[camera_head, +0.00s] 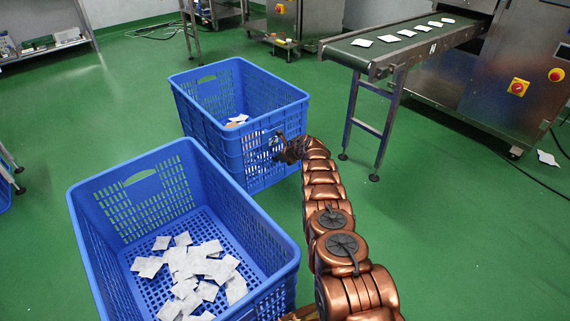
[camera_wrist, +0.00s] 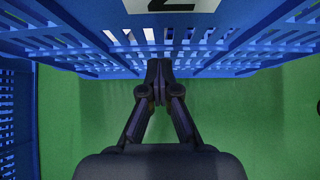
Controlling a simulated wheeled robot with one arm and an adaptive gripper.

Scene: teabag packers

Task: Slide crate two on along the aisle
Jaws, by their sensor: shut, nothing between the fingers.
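Crate two (camera_head: 258,172) is the farther blue slatted crate in the head view, standing on the green floor with a few small items inside. A white label with a "2" (camera_wrist: 172,5) shows on its wall at the top of the wrist view. My gripper (camera_head: 279,147) is at the crate's near right face. In the wrist view my gripper (camera_wrist: 158,66) has its fingers together and empty, just below the label and in front of the slatted wall (camera_wrist: 235,38). I cannot tell whether the fingertips touch it.
A nearer blue crate (camera_head: 112,177) holding many white teabags stands close in front of crate two. A conveyor (camera_head: 385,55) on legs (camera_head: 386,120) with several teabags stands right of crate two. A shelf (camera_head: 45,50) is at the far left. Green floor (camera_head: 130,95) lies open left of crate two.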

